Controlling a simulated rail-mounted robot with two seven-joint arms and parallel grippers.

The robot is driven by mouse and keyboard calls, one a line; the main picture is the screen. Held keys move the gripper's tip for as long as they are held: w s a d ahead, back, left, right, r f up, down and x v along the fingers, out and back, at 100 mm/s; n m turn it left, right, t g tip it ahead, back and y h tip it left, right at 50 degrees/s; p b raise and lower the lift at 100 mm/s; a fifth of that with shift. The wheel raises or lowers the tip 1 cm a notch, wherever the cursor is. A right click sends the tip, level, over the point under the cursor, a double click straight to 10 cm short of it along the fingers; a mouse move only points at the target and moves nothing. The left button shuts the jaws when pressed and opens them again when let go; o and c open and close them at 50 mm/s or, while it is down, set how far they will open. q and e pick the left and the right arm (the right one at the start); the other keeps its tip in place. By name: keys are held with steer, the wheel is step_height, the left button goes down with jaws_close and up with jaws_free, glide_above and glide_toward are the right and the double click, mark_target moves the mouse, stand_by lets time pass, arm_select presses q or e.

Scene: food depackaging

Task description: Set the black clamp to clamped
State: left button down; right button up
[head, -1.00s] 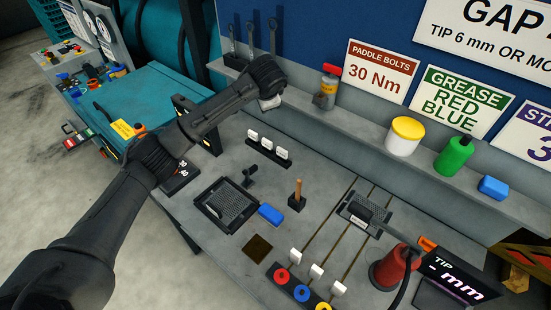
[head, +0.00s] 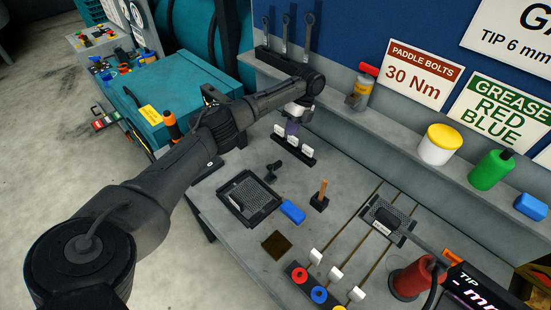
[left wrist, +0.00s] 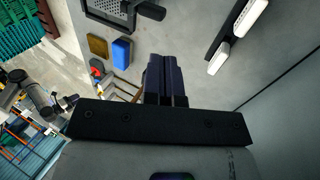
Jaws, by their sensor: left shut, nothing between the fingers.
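The black clamp (head: 273,170) stands on the grey bench beside the left mesh tray, its dark handle sticking up at a slant. In the left wrist view, a dark handle (left wrist: 150,11) shows at the top edge beside the tray; it looks like part of the clamp. Whether the clamp is clamped cannot be told. My left gripper (head: 291,132) points down just above a row of white-topped blocks, behind and right of the clamp. Its dark fingers (left wrist: 166,80) are together and empty in the left wrist view.
The left mesh tray (head: 249,198), a blue block (head: 292,211) and a wooden-handled tool (head: 322,194) lie near the clamp. The white-topped blocks (head: 293,148) stand under my left gripper. Bare bench lies between them and the clamp. A shelf (head: 400,150) runs along the back.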

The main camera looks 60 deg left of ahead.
mark_target(275, 164)
stand_by(0.4)
arm_select(q)
steer(key=x, duration=1)
steer(key=shift+s+d+r+p, duration=0.1)
steer(key=shift+s+p, duration=0.1)
steer(key=shift+s, duration=0.25)
steer(key=shift+s+d+r+p, duration=0.1)
steer(key=shift+s+d+p, duration=0.1)
steer(key=shift+s, duration=0.25)
steer(key=shift+s+d+p, duration=0.25)
steer(key=shift+s+p, duration=0.1)
steer(key=shift+s, duration=0.7)
